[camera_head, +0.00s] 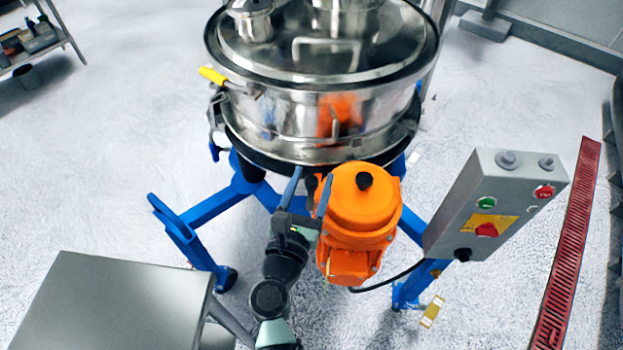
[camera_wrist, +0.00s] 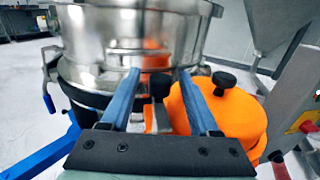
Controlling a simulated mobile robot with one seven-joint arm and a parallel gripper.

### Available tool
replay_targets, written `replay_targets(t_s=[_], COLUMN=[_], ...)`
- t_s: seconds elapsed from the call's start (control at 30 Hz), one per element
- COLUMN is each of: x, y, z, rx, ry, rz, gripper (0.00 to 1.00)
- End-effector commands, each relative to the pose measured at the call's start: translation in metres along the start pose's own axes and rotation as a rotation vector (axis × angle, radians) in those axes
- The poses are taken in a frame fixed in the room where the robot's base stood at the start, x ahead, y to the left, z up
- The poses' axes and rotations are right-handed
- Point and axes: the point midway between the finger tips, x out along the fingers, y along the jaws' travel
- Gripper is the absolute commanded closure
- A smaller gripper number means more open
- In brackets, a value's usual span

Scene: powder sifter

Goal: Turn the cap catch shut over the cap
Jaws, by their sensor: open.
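My gripper (camera_head: 308,180) is open, with its two blue fingers apart in front of the steel sifter drum (camera_head: 270,113), at the left side of the orange motor (camera_head: 362,210). In the wrist view the fingertips (camera_wrist: 160,73) point at the drum's lower band, and the right finger overlaps the orange motor (camera_wrist: 230,122). A small black knob (camera_wrist: 160,85) shows between the fingers; they look apart from it. Another black knob (camera_wrist: 224,80) tops the motor. I cannot tell for sure which part is the cap catch or its cap; my fingers hide part of this area.
The drum stands on a blue frame (camera_head: 225,203). A yellow handle (camera_head: 213,76) sticks out at the drum's left rim. A grey control box (camera_head: 490,205) stands to the right and a grey metal top (camera_head: 110,300) lies at front left. The floor at left is mostly clear.

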Motion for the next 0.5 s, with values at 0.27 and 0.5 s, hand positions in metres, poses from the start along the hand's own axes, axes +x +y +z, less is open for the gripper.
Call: replay_targets(t_s=[0.27, 0.5], x=[0.0012, 0.001], y=[-0.0001, -0.0001], z=[0.0004, 0.0004], rx=[0.0, 0.0], ry=[-0.001, -0.001], rz=[0.0, 0.0], gripper=[0.4, 0.83])
